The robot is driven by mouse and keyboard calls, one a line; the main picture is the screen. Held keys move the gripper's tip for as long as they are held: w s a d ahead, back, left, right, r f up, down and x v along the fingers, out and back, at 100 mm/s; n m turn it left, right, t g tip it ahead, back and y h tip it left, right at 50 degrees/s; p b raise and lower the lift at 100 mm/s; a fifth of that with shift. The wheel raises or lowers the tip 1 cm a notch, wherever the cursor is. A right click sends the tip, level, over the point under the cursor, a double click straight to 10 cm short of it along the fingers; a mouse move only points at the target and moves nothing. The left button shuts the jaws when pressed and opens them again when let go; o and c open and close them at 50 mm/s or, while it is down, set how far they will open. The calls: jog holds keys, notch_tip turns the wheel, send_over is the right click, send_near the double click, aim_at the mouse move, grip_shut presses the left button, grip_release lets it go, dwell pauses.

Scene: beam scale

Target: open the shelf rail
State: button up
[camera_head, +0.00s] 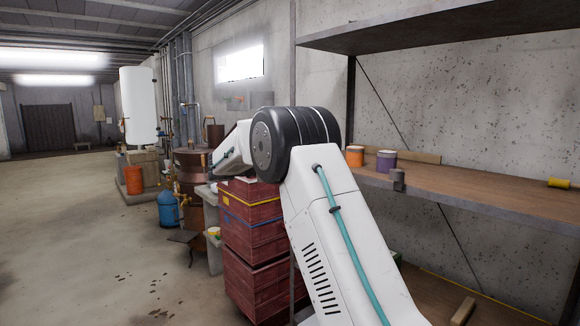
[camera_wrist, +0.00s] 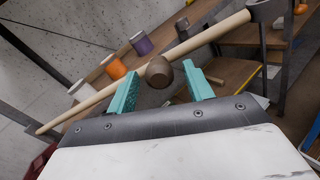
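The shelf rail (camera_wrist: 217,33) is a pale wooden rod running diagonally across the wrist view, from lower left to a grey bracket (camera_wrist: 264,10) at upper right. A round brown knob-like piece (camera_wrist: 158,72) shows at the rod's middle, between my fingers. My gripper (camera_wrist: 159,76) has two teal fingers spread apart, one each side of that piece. The rod crosses near the fingertips; I cannot tell whether they touch. In the head view my arm hides the gripper and the rod. A small grey block (camera_head: 397,179) sits at the shelf's front edge there.
The wooden shelf (camera_head: 470,189) bears an orange pot (camera_head: 354,156), a purple pot (camera_head: 386,161) and a yellow item (camera_head: 559,183). A grey upper shelf (camera_head: 440,30) hangs above. Stacked red crates (camera_head: 252,225) stand left of my arm. The floor (camera_head: 90,240) farther left is mostly open.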

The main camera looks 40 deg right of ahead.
jog(key=shift+a, duration=0.1)
jog(key=v, duration=0.7)
jog(key=shift+w+a, duration=0.2)
jog(key=shift+a, duration=0.05)
